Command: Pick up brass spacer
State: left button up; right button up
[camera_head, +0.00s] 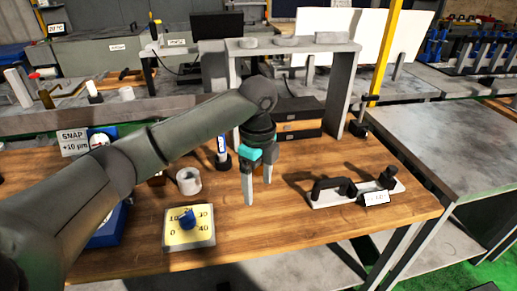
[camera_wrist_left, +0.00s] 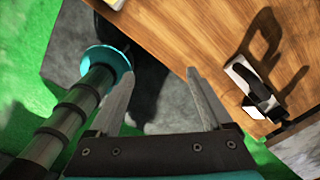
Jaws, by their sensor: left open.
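I cannot make out a brass spacer for certain in either view. A pale grey ring (camera_head: 188,181) stands on the wooden bench, left of my left gripper, but it does not look brass. A small reddish-brown thing (camera_head: 157,179) is partly covered by my left arm, so I cannot tell what it is. My left gripper (camera_head: 258,190) points down over the bench, open, with nothing between its fingers. The left wrist view also shows its two fingers apart and empty (camera_wrist_left: 158,76). My right gripper is not in view.
A yellow dial plate (camera_head: 176,238) with a blue knob lies at the front. A plate with a black handle (camera_head: 328,201) lies to the right. Dark drawers (camera_head: 298,128) and a grey frame (camera_head: 337,95) stand behind. The front middle of the wooden bench (camera_head: 285,220) is clear.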

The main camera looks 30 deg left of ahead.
aim_at(257, 171)
jog(key=i+j, duration=0.6)
jog(key=i, duration=0.2)
